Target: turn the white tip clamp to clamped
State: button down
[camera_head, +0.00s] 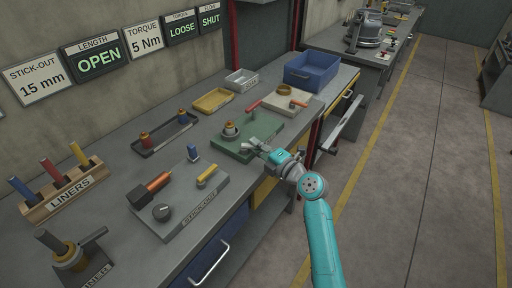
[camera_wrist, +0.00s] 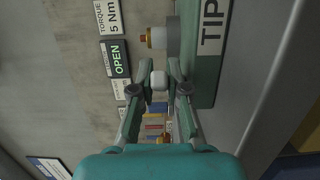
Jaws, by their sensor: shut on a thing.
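The white tip clamp (camera_wrist: 159,80) shows in the wrist view as a small white block between my two fingertips. My gripper (camera_wrist: 160,88) is shut on it. The green plate (camera_wrist: 207,75) marked TIP lies just to the right of the fingers, with a grey and brass cylinder (camera_wrist: 158,38) standing out from it. In the head view my gripper (camera_head: 259,147) is at the near right side of the green plate (camera_head: 232,147). The clamp cannot be made out there behind the fingers. The grey cylinder (camera_head: 230,130) stands upright on the plate, clear of my gripper.
The stick-out plate with a yellow lever (camera_head: 207,174) is nearer left. A dark tray (camera_head: 165,136) holds small fittings. Wall signs (camera_head: 98,57) include LENGTH OPEN. The floor at right is clear.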

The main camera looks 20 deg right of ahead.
jog(key=n+g+y, duration=0.1)
jog(key=y, duration=0.1)
jog(key=w+n+g+y, duration=0.1)
jog(key=n+g+y, duration=0.1)
jog(key=w+n+g+y, duration=0.1)
jog(key=n+g+y, duration=0.1)
jog(key=shift+d, duration=0.2)
jog(key=shift+w+a+n+g+y, duration=0.1)
jog(key=shift+w+n+g+y, duration=0.1)
jog(key=shift+n+g+y, duration=0.7)
jog(key=shift+w+a+n+g+y, duration=0.1)
jog(key=shift+w+n+g+y, duration=0.2)
jog(key=shift+n+g, duration=0.6)
jog(key=shift+w+a+n+g+y, duration=0.15)
jog(key=shift+n+g+y, duration=0.4)
jog(key=shift+g, duration=0.75)
jog(key=c, duration=1.4)
grip_release()
jog(key=shift+c, duration=0.2)
jog(key=shift+s+f, duration=0.1)
